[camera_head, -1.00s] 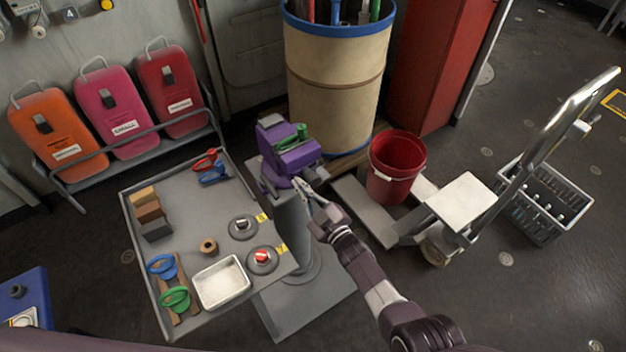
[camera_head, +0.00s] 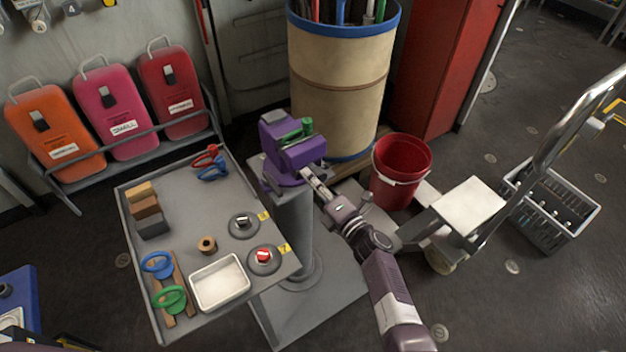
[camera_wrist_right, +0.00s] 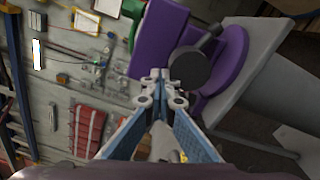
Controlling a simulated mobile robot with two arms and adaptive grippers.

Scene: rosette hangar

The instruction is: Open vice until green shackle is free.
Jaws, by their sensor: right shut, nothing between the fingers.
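The purple vice (camera_head: 290,152) stands on a grey pedestal beside the workbench tray. A green shackle (camera_head: 301,131) sits at the top of the vice, between its jaws; I cannot tell how tightly it is held. My right gripper (camera_head: 308,174) is shut and empty, close to the front of the vice. In the right wrist view the closed fingertips (camera_wrist_right: 160,76) point at the purple vice body (camera_wrist_right: 160,38) and a dark round part (camera_wrist_right: 188,68) with a handle. I cannot tell whether they touch. My left gripper is not in view.
A grey bench (camera_head: 190,215) left of the vice holds several shackles, blocks, a white tray (camera_head: 219,283) and two round fixtures. A red bucket (camera_head: 398,180), a tan drum (camera_head: 338,85) and a trolley (camera_head: 468,207) stand behind and right. Dark floor is free at lower right.

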